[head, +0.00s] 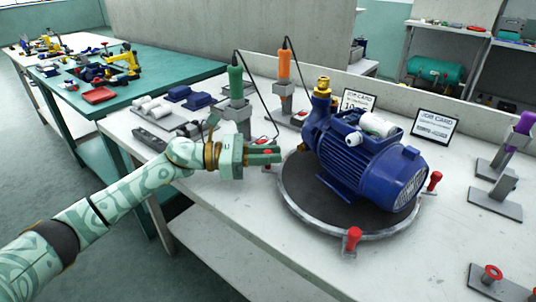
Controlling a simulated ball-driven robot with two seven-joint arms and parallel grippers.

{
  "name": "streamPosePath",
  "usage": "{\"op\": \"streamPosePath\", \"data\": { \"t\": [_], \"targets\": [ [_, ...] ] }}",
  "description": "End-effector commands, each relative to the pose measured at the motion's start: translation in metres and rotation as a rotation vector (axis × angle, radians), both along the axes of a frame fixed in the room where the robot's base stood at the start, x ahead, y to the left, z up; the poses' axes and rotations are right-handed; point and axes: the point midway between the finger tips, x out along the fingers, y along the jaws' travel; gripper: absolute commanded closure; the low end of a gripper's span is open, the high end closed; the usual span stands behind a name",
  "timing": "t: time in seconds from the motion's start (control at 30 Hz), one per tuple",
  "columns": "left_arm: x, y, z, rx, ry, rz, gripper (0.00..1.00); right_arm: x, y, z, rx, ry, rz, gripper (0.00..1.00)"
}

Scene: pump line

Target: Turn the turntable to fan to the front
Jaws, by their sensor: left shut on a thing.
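A blue pump (360,150) with a brass fitting (322,86) on top stands on the round dark turntable (305,200). Its slotted fan cover (410,188) is at the lower right of the pump, towards the right front. The turntable's grey rim carries red knobs: one at the front (353,238) and one at the right (434,181). My left gripper (265,154) is at the turntable's left edge, shut on a red knob that its fingers mostly hide. My right gripper is out of view.
A green-handled tool (236,82) and an orange-handled tool (284,66) stand in holders behind. Two job cards (435,126) stand behind the pump. Grey stands (495,200) are at the right. The bench front is clear.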

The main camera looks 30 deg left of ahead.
Motion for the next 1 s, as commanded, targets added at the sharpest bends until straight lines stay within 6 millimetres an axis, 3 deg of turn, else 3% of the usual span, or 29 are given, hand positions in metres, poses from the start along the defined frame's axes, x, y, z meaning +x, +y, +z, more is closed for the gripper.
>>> {"op": "streamPosePath", "data": {
  "t": [0.03, 0.07, 0.1, 0.47, 0.57, 1.0],
  "targets": [
    [0.000, 0.000, 0.000, 0.001, 0.000, 0.002, 0.72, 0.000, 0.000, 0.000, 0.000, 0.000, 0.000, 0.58],
    [0.000, 0.000, 0.000, 0.001, 0.000, 0.002, 0.64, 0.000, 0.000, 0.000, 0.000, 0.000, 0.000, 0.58],
    [0.000, 0.000, 0.000, 0.001, 0.000, 0.001, 0.62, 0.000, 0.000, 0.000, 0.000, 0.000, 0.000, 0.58],
    [-0.004, 0.007, 0.000, 0.002, 0.001, 0.002, 0.62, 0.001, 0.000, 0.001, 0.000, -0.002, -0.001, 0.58],
    [-0.013, 0.021, 0.001, 0.001, 0.002, 0.003, 0.62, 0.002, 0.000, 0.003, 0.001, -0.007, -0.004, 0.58],
    [-0.070, 0.117, 0.000, 0.003, 0.002, 0.003, 0.62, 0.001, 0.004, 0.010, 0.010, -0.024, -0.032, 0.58]
  ]
}}
